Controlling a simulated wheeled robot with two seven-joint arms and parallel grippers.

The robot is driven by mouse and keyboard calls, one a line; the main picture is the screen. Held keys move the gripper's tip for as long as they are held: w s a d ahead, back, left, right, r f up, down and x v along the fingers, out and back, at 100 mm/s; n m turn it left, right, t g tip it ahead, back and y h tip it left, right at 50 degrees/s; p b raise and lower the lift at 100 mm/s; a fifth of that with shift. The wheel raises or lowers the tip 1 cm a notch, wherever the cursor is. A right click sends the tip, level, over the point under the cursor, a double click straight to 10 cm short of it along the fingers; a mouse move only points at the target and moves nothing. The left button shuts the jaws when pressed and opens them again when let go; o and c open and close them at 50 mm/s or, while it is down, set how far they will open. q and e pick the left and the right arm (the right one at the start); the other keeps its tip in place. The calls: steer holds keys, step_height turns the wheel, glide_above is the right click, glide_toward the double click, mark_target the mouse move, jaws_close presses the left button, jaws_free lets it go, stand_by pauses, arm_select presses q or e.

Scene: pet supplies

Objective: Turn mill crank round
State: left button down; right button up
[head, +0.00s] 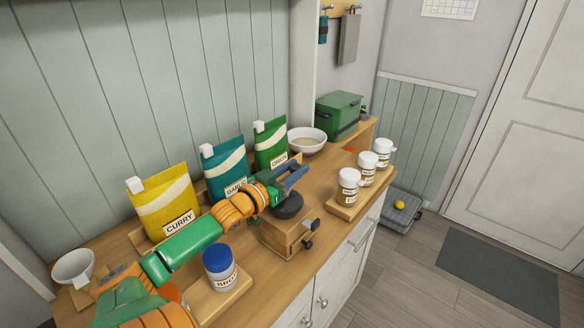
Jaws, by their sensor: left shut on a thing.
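The mill is a wooden box (288,236) with a dark round top (289,205) and a small dark knob on its front. It stands on the counter near the middle of the head view. My left arm reaches in from the lower left, and my left gripper (294,177) is above and behind the mill's top. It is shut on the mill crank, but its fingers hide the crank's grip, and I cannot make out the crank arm. My right gripper is not in view.
Curry (164,203), garlic (226,170) and onion (270,144) bags stand along the wall. A blue-lidded jar (220,268) is close in front of my left arm. White-lidded jars (348,187) stand right of the mill. A bowl (307,141) and green box (339,116) are behind.

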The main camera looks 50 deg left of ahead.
arm_select(q)
steer(key=shift+w+d+m+h, duration=0.15)
steer(key=shift+d+m+h, duration=0.15)
steer(key=shift+m+h, duration=0.6)
steer(key=shift+h, duration=0.4)
steer(key=c, duration=0.8)
jaws_free()
steer(key=shift+o, duration=1.3)
steer(key=shift+w, duration=0.25)
steer(key=shift+s, duration=0.55)
steer(key=shift+s+p, duration=1.1)
steer(key=shift+s, duration=1.95)
